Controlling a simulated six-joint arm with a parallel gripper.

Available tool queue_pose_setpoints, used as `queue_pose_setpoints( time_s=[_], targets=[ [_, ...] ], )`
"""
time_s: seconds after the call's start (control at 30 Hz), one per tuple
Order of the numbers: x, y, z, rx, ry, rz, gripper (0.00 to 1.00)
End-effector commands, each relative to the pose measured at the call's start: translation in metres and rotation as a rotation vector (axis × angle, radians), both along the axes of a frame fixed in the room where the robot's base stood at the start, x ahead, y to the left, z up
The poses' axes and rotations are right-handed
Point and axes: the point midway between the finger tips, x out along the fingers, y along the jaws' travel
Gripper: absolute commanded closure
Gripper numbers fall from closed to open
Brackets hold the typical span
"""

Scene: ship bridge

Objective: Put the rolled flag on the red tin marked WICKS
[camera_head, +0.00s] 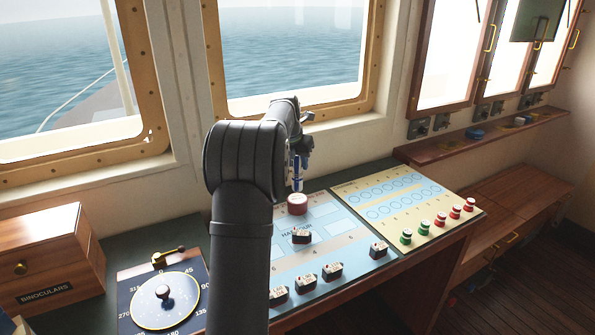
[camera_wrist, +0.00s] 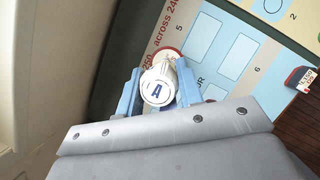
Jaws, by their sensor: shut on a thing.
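The rolled flag (camera_wrist: 158,88) is a white roll with a blue letter A on its end, upright between my fingers in the wrist view. In the head view it is a small blue and white roll (camera_head: 297,182). My gripper (camera_wrist: 158,92) is shut on it; the gripper also shows in the head view (camera_head: 299,163). A red tin with a pale top (camera_head: 297,205) stands on the blue chart directly below the flag. Its red edge (camera_wrist: 172,54) shows behind the roll in the wrist view. Its marking cannot be read. I cannot tell whether flag and tin touch.
Several dark blocks with pale labels, one (camera_head: 301,236) close in front of the tin, stand on the blue chart (camera_head: 325,255). Several green and red pieces (camera_head: 440,219) stand on the yellow chart. A wooden binoculars box (camera_head: 45,255) and a compass dial (camera_head: 165,300) are left.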

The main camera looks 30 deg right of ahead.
Motion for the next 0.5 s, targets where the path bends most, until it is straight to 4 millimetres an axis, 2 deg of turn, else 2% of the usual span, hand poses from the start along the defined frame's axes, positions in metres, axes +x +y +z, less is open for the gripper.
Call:
queue_pose_setpoints(
  time_s=[0.1, 0.2, 0.5],
  targets=[
    [-0.001, 0.0, -0.019, 0.002, 0.004, 0.001, 0.9],
    [-0.001, 0.0, -0.03, 0.001, 0.001, 0.0, 0.9],
    [-0.001, 0.0, -0.033, 0.001, 0.001, 0.0, 0.9]
  ],
)
